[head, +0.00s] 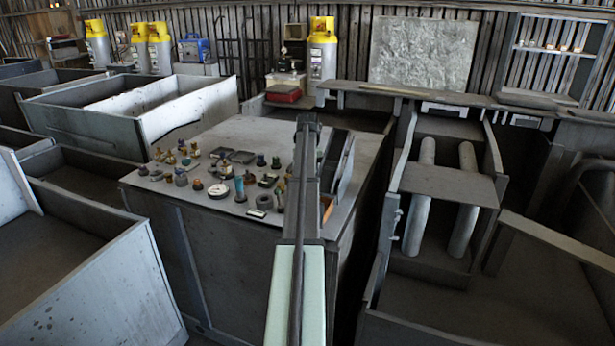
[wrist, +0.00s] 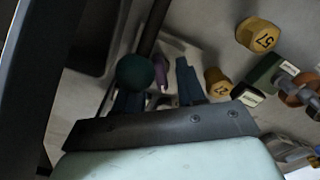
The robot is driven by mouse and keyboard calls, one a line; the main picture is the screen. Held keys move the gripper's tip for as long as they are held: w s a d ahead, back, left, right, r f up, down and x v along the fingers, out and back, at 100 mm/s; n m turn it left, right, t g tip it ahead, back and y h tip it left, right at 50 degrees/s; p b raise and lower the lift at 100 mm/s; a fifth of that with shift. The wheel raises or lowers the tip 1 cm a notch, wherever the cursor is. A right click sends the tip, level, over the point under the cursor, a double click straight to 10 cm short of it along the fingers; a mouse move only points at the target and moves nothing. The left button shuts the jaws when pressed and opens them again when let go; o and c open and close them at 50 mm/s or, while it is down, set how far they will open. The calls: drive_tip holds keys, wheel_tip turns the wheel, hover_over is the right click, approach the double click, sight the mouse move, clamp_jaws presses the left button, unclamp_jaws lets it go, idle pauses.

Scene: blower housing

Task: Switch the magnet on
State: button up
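No magnet or switch can be told for certain among the small parts on the bench. In the wrist view, my gripper (wrist: 158,82) points down at the bench top, its two dark fingers apart with a gap between them. A dark green round knob (wrist: 135,72) shows at the left finger and partly covers it. A small purple piece (wrist: 161,76) shows between the fingers; whether either touches a finger is unclear. A dark green block with a white label (wrist: 264,74) lies to the right. In the head view my arm hides the gripper.
Yellow numbered cylinders (wrist: 258,35) and (wrist: 217,82) are right of the fingers. In the head view, several small parts crowd the grey bench (head: 180,205), including a blue cylinder (head: 239,189) and a white round part (head: 218,191). Open bins (head: 140,105) stand to the left.

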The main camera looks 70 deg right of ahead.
drive_tip(key=shift+f, duration=0.15)
clamp_jaws()
idle(0.4)
